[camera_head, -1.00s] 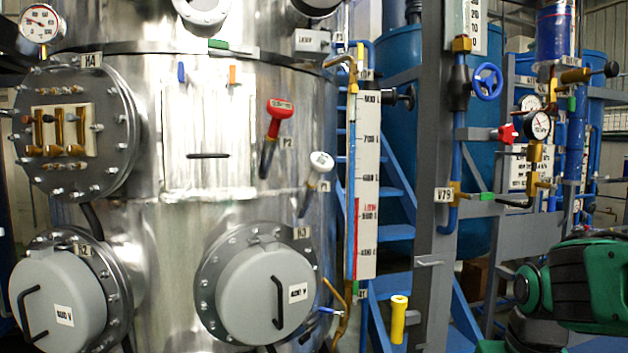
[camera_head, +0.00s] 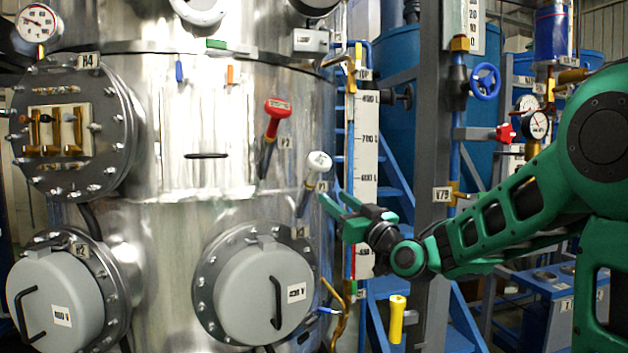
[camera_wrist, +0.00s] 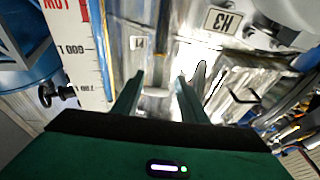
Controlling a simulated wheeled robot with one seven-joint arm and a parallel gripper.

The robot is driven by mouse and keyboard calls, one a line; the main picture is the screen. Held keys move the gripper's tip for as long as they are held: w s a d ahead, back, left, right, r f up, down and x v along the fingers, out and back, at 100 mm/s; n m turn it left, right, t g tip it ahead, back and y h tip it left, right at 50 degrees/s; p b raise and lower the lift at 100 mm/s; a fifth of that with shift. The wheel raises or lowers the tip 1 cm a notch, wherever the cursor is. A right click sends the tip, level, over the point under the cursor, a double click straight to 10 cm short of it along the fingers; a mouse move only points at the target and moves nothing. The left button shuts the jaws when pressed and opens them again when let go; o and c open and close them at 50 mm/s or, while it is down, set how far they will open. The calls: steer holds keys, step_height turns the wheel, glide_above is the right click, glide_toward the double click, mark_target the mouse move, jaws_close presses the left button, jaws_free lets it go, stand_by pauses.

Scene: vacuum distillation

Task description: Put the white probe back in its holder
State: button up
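The white probe (camera_head: 318,162) is at the front of the steel tank, its white head up and its grey shaft (camera_head: 305,202) slanting down to the left. I cannot tell how far it is seated, and no separate empty holder stands out. My gripper (camera_head: 335,200) is just right of and slightly below the probe's head, with its green fingers apart and pointing left. In the wrist view my fingers (camera_wrist: 157,85) are spread with nothing clearly held between them. Bright tank glare there makes the probe hard to make out.
A red-headed probe (camera_head: 277,112) leans on the tank to the left. A level gauge (camera_head: 365,140) and thin pipes stand close behind my gripper. A yellow handle (camera_head: 397,318) is below. A round hatch (camera_head: 262,292) bulges at lower left.

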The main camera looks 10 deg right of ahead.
mark_target(324, 164)
steer(key=shift+t, duration=0.3)
steer(key=shift+r+x, duration=0.2)
steer(key=shift+x, duration=1.55)
steer(key=shift+r+x, duration=0.15)
steer(key=shift+x, duration=1.6)
steer(key=shift+r+x, duration=0.2)
steer(key=shift+x, duration=1.6)
steer(key=shift+s, duration=0.2)
steer(key=shift+c, duration=0.3)
jaws_close()
steer(key=shift+s+d+r, duration=0.1)
steer(key=shift+r, duration=0.05)
steer(key=shift+s+d+r, duration=0.2)
steer(key=shift+s+r, duration=0.55)
steer(key=shift+r, duration=0.1)
steer(key=shift+s+d+r, duration=0.2)
steer(key=shift+s+r, duration=0.5)
steer(key=shift+r, duration=0.2)
steer(key=shift+s+d+r, duration=0.25)
steer(key=shift+s+r, duration=0.55)
steer(key=shift+r, duration=0.15)
steer(key=shift+s+d+r, duration=0.2)
steer(key=shift+s+r, duration=0.55)
steer(key=shift+r, duration=0.25)
